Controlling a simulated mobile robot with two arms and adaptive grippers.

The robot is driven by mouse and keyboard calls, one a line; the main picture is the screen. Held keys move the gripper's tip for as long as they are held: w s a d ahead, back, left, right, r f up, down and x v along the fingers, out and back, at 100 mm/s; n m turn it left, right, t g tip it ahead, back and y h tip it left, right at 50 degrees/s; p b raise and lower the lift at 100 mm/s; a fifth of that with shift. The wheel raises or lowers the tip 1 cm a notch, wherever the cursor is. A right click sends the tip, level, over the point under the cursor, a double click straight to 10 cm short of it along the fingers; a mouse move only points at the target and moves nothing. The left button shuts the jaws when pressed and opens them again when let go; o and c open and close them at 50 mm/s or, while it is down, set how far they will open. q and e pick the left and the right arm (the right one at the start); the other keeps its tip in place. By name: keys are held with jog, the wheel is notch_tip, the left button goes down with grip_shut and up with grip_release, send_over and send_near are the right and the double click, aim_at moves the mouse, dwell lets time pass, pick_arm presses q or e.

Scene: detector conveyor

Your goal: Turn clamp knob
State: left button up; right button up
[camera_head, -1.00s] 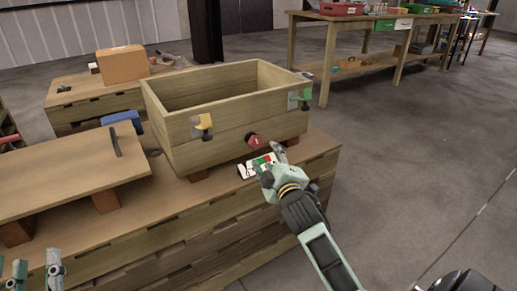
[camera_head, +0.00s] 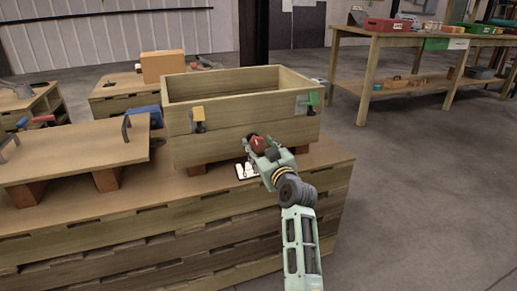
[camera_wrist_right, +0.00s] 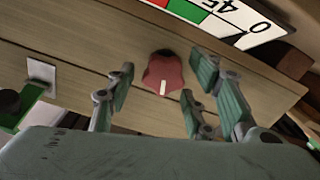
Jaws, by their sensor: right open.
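The red clamp knob (camera_head: 257,142) sits low on the front face of the wooden box (camera_head: 238,129). In the right wrist view the knob (camera_wrist_right: 163,74) shows a white pointer mark and lies between the finger lines, ahead of the palm. My right gripper (camera_wrist_right: 158,92) is open, with fingers on both sides of the knob; I cannot tell whether any finger touches it. In the head view the right gripper (camera_head: 262,149) partly covers the knob. A white dial card (camera_head: 246,171) with red and green zones (camera_wrist_right: 205,14) lies by the knob. My left gripper is not in view.
A yellow clamp (camera_head: 198,117) and a green clamp (camera_head: 309,100) are on the box front. A raised wooden board (camera_head: 75,153) with dark handles stands at left on the workbench (camera_head: 180,230). The floor (camera_head: 420,190) at right is clear.

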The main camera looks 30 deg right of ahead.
jog(key=shift+x, duration=1)
jog(key=shift+c, duration=0.3)
jog(key=c, duration=1)
jog(key=shift+c, duration=0.2)
